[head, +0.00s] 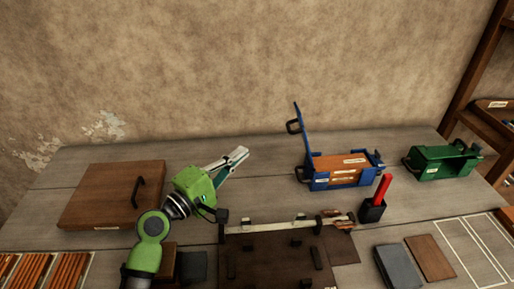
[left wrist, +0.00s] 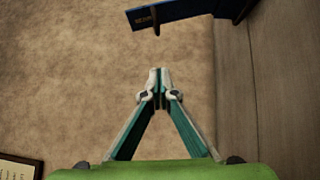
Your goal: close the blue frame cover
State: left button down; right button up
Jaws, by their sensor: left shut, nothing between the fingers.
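The blue frame (head: 318,184) stands on the table right of centre, with a brown block inside it. Its blue cover (head: 300,130) stands open, nearly upright at the frame's left end, with a black handle on its left side. My left gripper (head: 242,153) is shut and empty, above the table to the left of the cover and apart from it. In the left wrist view, the shut fingertips (left wrist: 159,76) are over the wall background, and a dark blue labelled part (left wrist: 190,12) shows at the top edge. My right gripper is in neither view.
A green frame (head: 440,162) stands at the right. A black holder (head: 372,211) with a red-handled item is in front of the blue frame. A brown board (head: 112,196) with a black handle lies at the left. A dark fixture (head: 270,262) lies in front.

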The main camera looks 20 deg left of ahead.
pick_arm(q)
jog(key=s+d+p+x, duration=0.1)
jog(key=d+x, duration=0.1)
jog(key=x, duration=1)
jog(key=shift+d+r, duration=0.15)
jog(key=shift+d, duration=0.15)
jog(key=shift+p, duration=0.3)
